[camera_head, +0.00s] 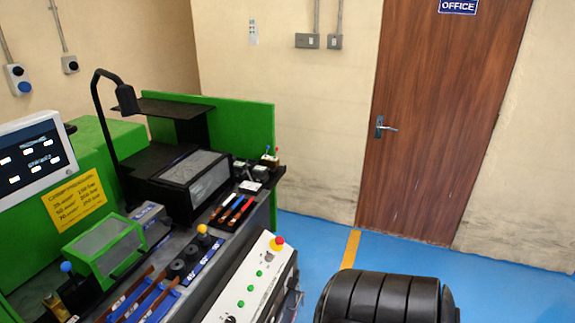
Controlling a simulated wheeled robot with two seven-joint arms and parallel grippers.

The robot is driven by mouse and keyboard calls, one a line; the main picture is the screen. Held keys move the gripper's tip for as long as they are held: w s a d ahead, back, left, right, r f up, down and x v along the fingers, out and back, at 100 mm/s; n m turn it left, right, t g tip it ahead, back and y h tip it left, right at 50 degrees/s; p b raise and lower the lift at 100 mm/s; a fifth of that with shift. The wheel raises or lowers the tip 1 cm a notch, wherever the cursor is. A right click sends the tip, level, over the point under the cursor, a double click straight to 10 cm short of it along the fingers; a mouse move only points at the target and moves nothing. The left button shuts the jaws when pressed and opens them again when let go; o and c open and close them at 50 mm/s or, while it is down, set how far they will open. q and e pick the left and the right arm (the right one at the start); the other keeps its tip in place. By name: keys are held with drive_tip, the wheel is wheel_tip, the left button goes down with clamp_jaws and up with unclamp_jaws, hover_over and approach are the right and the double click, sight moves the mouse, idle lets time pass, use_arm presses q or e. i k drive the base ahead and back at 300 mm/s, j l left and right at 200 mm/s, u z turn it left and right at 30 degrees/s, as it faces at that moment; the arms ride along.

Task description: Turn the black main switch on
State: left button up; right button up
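A white sloping control panel (250,287) stands at the lower middle of the head view, on the front of the green and black machine. A small black rotary knob (231,320) shows at its lower end, cut by the bottom edge of the picture. It may be the black main switch; its setting cannot be read. Neither of my grippers shows in this view.
The machine bed carries a clear-windowed green guard (104,246), a black lamp arm (98,95) and several tools (232,208). A screen (36,158) is at left. A black ribbed shape (385,296) fills the bottom right. Blue floor (500,283) is clear before the door (440,120).

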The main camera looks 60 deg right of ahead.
sight(292, 285)
drive_tip(key=z, duration=1.9)
drive_tip(key=l, duration=0.25)
drive_tip(key=k+z, duration=0.05)
